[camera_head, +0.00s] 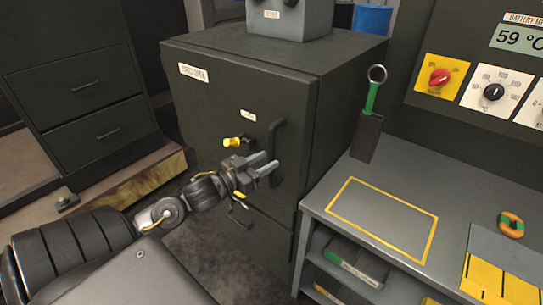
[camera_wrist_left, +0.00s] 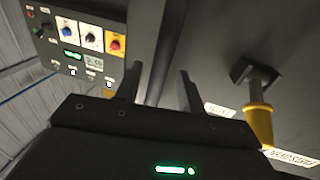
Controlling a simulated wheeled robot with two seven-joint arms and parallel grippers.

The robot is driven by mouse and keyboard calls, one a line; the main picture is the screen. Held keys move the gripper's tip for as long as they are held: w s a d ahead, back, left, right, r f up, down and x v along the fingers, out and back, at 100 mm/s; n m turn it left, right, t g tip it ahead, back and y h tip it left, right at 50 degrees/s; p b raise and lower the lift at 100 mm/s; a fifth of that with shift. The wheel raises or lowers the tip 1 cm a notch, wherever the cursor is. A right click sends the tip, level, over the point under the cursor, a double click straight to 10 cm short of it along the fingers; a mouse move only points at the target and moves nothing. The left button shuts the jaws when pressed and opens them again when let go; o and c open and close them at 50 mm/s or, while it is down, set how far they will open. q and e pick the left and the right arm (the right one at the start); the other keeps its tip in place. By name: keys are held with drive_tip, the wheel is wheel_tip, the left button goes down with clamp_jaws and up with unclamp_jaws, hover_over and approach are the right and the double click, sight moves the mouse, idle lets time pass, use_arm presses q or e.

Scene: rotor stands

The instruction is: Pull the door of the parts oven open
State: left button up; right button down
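The parts oven is a dark green cabinet (camera_head: 225,100) with a white label at its upper left. Its door looks shut. A black upright bar handle (camera_head: 275,135) is on the right of the door front; a yellow latch grip (camera_head: 234,142) is left of it and also shows in the left wrist view (camera_wrist_left: 258,120). My left gripper (camera_head: 268,165) is at the handle's lower part, hiding some of it. In the left wrist view its fingers (camera_wrist_left: 159,88) stand apart, with a dark bar or edge between them; I cannot tell whether they touch the handle. My right gripper is out of view.
Right of the oven is a grey bench (camera_head: 335,190) with a yellow outline, a green-handled tool in a dark holder (camera_head: 367,138) and a green-orange ring (camera_head: 511,224). A control panel (camera_head: 480,85) is behind. Drawers (camera_head: 85,85) stand left. Floor below the oven looks clear.

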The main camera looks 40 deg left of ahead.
use_arm(q)
drive_tip(key=shift+w+d, duration=0.15)
drive_tip(key=shift+w, duration=0.55)
drive_tip(key=shift+w+d, duration=0.1)
drive_tip(key=shift+w, duration=0.6)
clamp_jaws()
